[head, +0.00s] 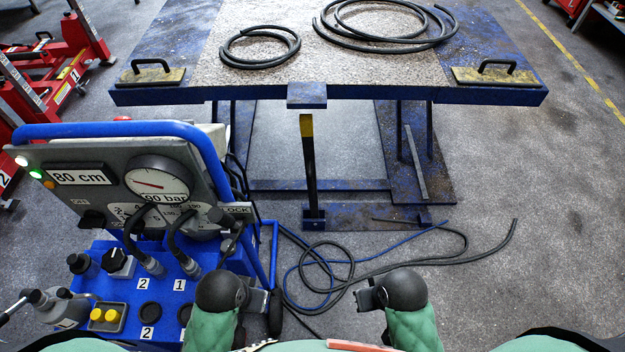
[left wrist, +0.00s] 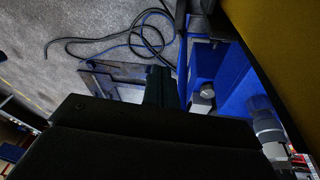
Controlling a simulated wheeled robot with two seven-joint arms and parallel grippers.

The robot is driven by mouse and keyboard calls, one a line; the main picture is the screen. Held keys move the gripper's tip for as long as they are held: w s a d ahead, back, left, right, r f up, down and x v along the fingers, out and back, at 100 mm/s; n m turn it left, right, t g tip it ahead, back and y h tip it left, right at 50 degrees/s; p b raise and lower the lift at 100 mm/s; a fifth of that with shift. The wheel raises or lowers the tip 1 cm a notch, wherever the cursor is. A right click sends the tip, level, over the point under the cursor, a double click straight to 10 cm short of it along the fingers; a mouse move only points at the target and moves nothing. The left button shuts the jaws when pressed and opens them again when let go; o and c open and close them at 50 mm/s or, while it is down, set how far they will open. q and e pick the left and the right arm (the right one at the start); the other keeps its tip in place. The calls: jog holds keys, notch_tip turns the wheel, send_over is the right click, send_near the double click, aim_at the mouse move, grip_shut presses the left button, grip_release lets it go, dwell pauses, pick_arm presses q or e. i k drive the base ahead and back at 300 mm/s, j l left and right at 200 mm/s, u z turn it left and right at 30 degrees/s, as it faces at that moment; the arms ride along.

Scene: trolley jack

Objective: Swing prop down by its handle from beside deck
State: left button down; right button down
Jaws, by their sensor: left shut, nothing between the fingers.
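The deck (head: 340,96) is a blue lift table with a speckled top, raised on blue legs. The prop (head: 309,170) appears as a dark upright bar with a yellow upper end, which looks like its handle (head: 306,125). It stands on the base frame just below the blue bracket (head: 307,95) at the deck's front edge. My left gripper (head: 268,299) is shut and empty, low beside the blue control cart, well short of the prop. Its dark fingers also show in the left wrist view (left wrist: 160,80). My right gripper (head: 360,298) is low in front, apart from the prop; its finger opening is unclear.
The control cart (head: 165,262) with gauge and knobs fills the left front. Hoses (head: 345,262) lie looped on the floor before the prop. Coiled hoses (head: 385,22) and two handled pads (head: 496,72) rest on the deck. Floor at right is clear.

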aim_at(306, 124)
jog(key=l+u, duration=0.2)
jog(key=l, duration=0.25)
jog(key=k+l+u, duration=0.2)
jog(key=l, duration=0.2)
jog(key=l+u, duration=0.2)
jog(key=l, duration=0.2)
